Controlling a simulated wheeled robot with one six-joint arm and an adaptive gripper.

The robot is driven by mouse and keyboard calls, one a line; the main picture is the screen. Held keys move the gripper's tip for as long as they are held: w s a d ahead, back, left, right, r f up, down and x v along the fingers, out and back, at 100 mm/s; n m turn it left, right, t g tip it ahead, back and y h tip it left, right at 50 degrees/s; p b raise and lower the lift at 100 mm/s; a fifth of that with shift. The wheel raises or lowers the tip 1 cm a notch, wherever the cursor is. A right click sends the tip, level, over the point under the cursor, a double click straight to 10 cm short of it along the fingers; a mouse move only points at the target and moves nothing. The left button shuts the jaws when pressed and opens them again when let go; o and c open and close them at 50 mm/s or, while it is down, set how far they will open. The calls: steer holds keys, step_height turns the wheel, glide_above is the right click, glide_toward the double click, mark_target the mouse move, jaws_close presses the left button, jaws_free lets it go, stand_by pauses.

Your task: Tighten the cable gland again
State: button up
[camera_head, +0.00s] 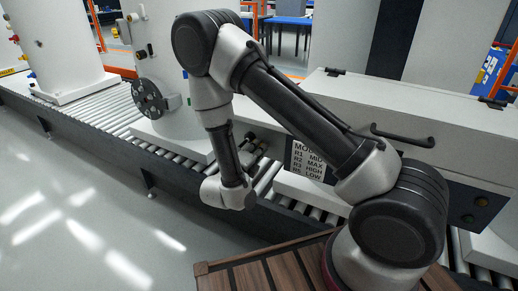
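A light grey cabinet (420,120) stands on the roller conveyor at the right, with a black handle on its lid. Small dark round fittings (252,137) show at the cabinet's left end, just right of my forearm; a cable gland may be among them, but they are too small to tell. My arm reaches up and then down in front of the cabinet. My gripper (258,157) seems to be among the dark parts beyond my wrist, close to that end. Its fingers cannot be made out, nor whether they touch or hold anything.
A printed mode label (308,160) is on the cabinet front, partly behind my arm. A white tank with a dark round flange (148,98) stands on the conveyor (100,112) to the left. The grey floor (90,210) at the lower left is clear.

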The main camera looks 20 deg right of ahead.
steer(key=shift+f, duration=0.1)
jaws_close()
steer(key=w+a+f+m, duration=0.1)
steer(key=w+a+m, duration=0.1)
steer(key=m, duration=0.7)
steer(key=w+a+f+m, duration=0.2)
steer(key=m, duration=0.7)
steer(key=shift+w+a+f, duration=0.25)
steer(key=shift+w+a, duration=0.1)
steer(key=shift+m, duration=0.3)
steer(key=o, duration=0.7)
jaws_free()
steer(key=shift+c, duration=0.2)
